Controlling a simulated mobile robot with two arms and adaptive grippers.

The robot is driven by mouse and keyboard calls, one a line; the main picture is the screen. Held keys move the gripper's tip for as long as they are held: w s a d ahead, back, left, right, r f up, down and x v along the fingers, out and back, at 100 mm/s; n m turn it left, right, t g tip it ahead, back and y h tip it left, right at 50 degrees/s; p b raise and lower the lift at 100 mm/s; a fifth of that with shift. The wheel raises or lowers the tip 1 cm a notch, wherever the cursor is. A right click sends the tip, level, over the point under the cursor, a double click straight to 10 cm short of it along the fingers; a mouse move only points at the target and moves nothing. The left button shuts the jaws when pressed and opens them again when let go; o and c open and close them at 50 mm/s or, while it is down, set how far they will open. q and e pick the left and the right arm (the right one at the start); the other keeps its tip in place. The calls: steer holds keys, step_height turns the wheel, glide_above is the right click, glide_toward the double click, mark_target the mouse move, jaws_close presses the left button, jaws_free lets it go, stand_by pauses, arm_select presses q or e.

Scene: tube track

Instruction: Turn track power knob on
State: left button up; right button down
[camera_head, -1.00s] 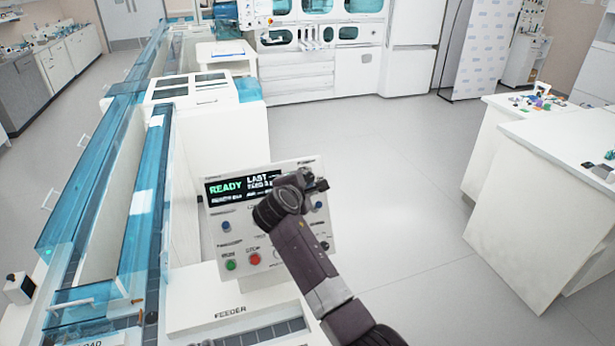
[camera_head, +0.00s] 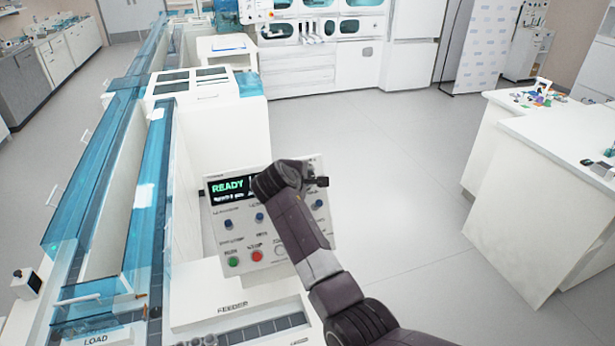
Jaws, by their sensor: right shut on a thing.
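The control panel (camera_head: 222,240) stands tilted at the end of the track housing. Its screen (camera_head: 228,188) shows READY in green, partly covered by my right arm. Blue knobs sit below the screen: one at the left (camera_head: 228,224), one in the middle (camera_head: 259,217) and one at the right (camera_head: 318,203). Their labels are too small to read. My right gripper (camera_head: 319,182) is at the panel's upper right corner, shut on a small part there that looks like a knob, mostly hidden by the gripper and wrist. My left gripper is not in view.
A green button (camera_head: 233,262) and a red button (camera_head: 257,256) sit low on the panel. The white feeder (camera_head: 235,302) lies in front of it, and the blue-covered track (camera_head: 147,190) runs along the left. Open floor (camera_head: 400,200) lies right of the panel, before a white counter (camera_head: 545,210).

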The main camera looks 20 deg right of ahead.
steer(key=c, duration=1.7)
jaws_free()
steer(key=shift+o, duration=0.2)
steer(key=v, duration=0.7)
steer(key=shift+s, duration=0.2)
steer(key=shift+a+r, duration=0.1)
